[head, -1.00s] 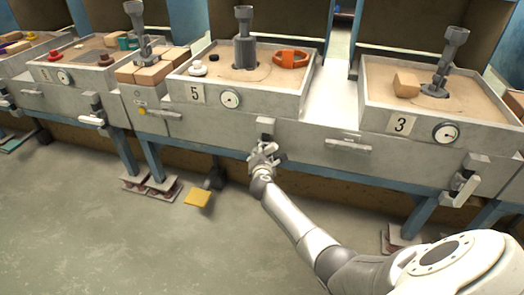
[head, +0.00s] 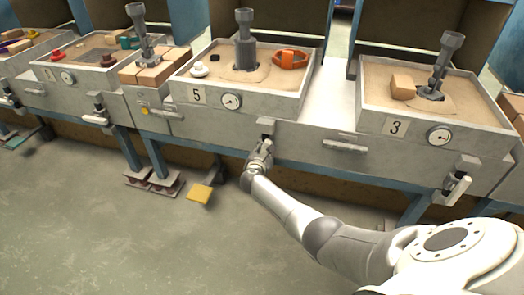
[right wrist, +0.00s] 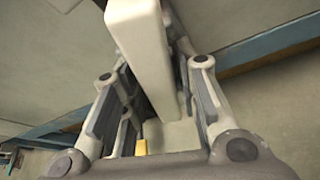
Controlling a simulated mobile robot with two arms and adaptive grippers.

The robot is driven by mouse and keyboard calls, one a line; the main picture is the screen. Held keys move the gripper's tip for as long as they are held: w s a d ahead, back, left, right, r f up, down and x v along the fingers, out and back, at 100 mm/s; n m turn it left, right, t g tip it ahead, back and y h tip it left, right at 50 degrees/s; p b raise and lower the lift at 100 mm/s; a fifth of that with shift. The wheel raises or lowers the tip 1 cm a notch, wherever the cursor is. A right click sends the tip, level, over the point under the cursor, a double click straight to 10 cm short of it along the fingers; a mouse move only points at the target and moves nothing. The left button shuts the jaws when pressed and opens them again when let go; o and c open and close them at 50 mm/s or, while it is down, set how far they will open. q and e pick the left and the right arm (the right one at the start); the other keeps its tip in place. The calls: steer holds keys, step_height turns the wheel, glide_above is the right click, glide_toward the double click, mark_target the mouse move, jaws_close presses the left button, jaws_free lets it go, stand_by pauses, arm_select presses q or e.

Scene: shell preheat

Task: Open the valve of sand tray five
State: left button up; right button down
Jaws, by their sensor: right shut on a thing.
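Sand tray five (head: 275,103) is a grey box of sand with a "5" plate (head: 196,97) and a round gauge (head: 232,101) on its front. Its valve (head: 267,126) is on the panel below, to the right of the gauge. My right gripper (head: 264,149) is at this valve and hides most of the handle. In the right wrist view my right gripper (right wrist: 155,80) is shut around a pale bar, the valve handle (right wrist: 142,45), with a finger along each side. My left gripper is not in view.
Tray three (head: 372,109) with its own valve (head: 459,181) is at the right. Another tray's valve (head: 97,110) is at the left. A drawer-like handle (head: 344,146) sits right of my gripper. A yellow pedal (head: 199,192) is below left. The floor in front is clear.

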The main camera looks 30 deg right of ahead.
steer(key=shift+a+n+g+h+p, duration=0.1)
steer(key=shift+n+g+h+p, duration=0.25)
steer(key=shift+n, duration=0.45)
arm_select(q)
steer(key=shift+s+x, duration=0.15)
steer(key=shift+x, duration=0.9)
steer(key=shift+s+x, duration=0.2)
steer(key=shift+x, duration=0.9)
arm_select(e)
steer(key=shift+s+f+n+g, duration=0.1)
steer(key=shift+n+g, duration=0.25)
steer(key=shift+n, duration=0.15)
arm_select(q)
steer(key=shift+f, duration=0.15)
arm_select(e)
steer(key=c, duration=1.3)
jaws_free()
steer(key=v, duration=1.2)
steer(key=shift+a+f, duration=0.1)
